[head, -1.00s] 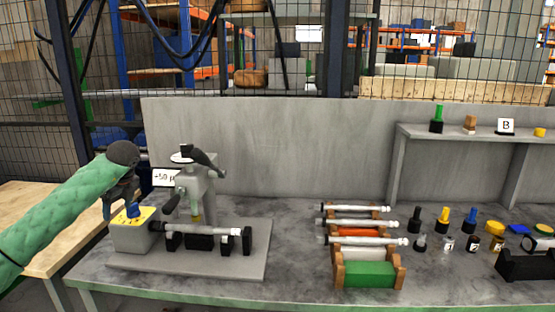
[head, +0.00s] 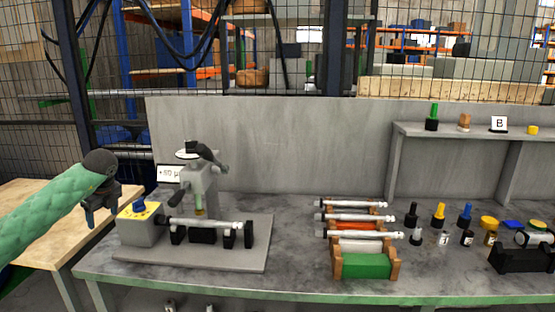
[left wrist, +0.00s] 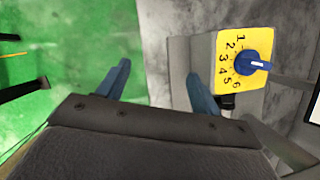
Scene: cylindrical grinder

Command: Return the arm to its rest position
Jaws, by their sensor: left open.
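My left arm comes in from the left in its green sleeve. Its gripper (head: 101,218) hangs left of the grinder's grey control box (head: 140,232), apart from it. In the left wrist view the two blue fingers (left wrist: 160,88) are spread with nothing between them. The box's yellow dial plate (left wrist: 241,60) with numbers and its blue knob (left wrist: 258,63) lie right of the fingers. In the head view the blue knob (head: 138,204) stands on top of the box. A shaft (head: 205,225) lies along the supports of the grinder. My right gripper is not in view.
The grinder's upright head (head: 201,180) stands behind the shaft, with a small display (head: 170,173) beside it. A wooden rack (head: 392,268) with several shafts stands right of centre. Bottles and a black holder (head: 522,260) are at the right. A wooden table (head: 40,215) is at the left.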

